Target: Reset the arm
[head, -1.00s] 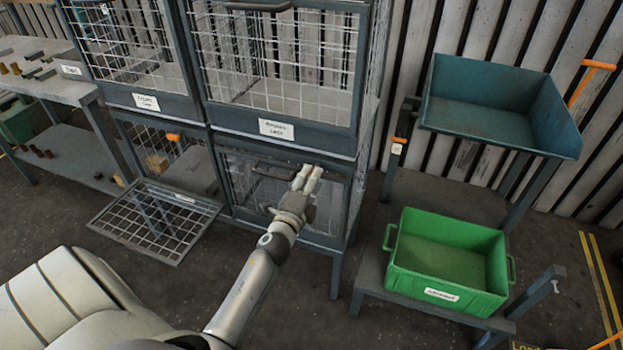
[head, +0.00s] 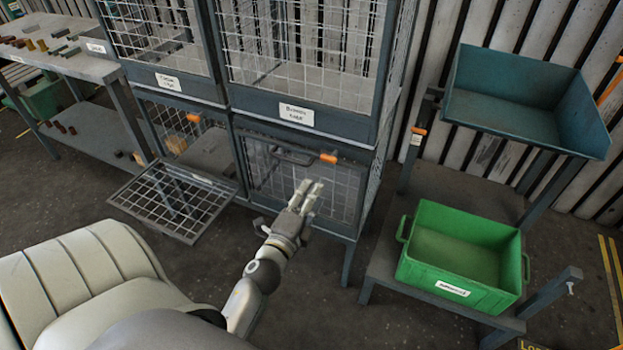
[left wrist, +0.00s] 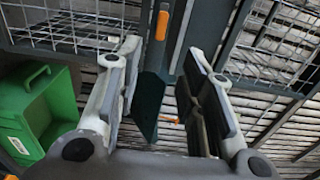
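My left gripper (head: 309,190) is in front of the lower right cage door (head: 330,195), apart from it and empty. Its two fingers stand apart in the left wrist view (left wrist: 160,75), so it is open. The lower right door looks closed. It has a dark bar handle (head: 292,155) and an orange latch (head: 328,158) along its top. The left wrist view shows an orange piece (left wrist: 162,25) beyond the fingers; I cannot tell which one it is. My right gripper is not in view.
The lower left cage door (head: 178,198) hangs open, jutting forward. A green crate (head: 465,280) sits on a low stand at right, below a teal bin (head: 525,105). A workbench (head: 95,68) with small parts is at far left. The floor in front is clear.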

